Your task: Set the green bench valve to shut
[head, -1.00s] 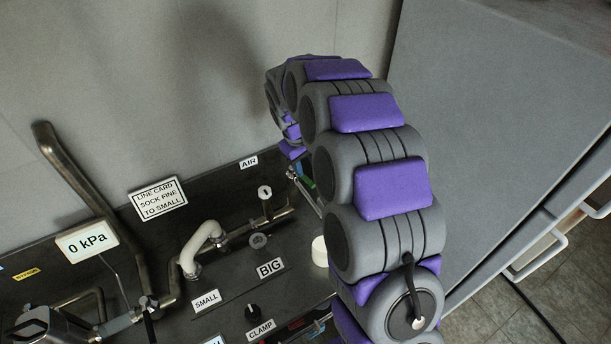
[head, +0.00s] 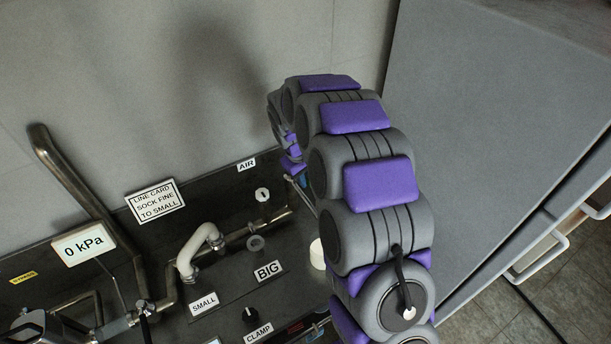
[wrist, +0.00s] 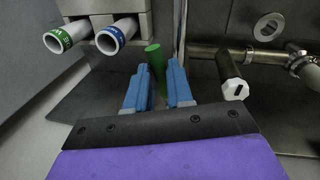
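The green bench valve's handle (wrist: 154,57) shows in the wrist view as a green rod, with its lower part between my two blue fingers. My gripper (wrist: 159,70) is open, with a finger on each side of the rod. Gaps show beside the rod, but I cannot tell whether either finger touches it. In the head view my arm hides the valve and nearly all of the gripper, beyond the AIR label (head: 246,164).
Two white tube ends with green (wrist: 66,37) and blue (wrist: 115,37) bands stick out left of the handle. A white knob with a black mark (wrist: 234,89) is close to the right. Pipework (head: 202,244), a 0 kPa display (head: 84,244) and a clamp knob (head: 251,314) are on the bench.

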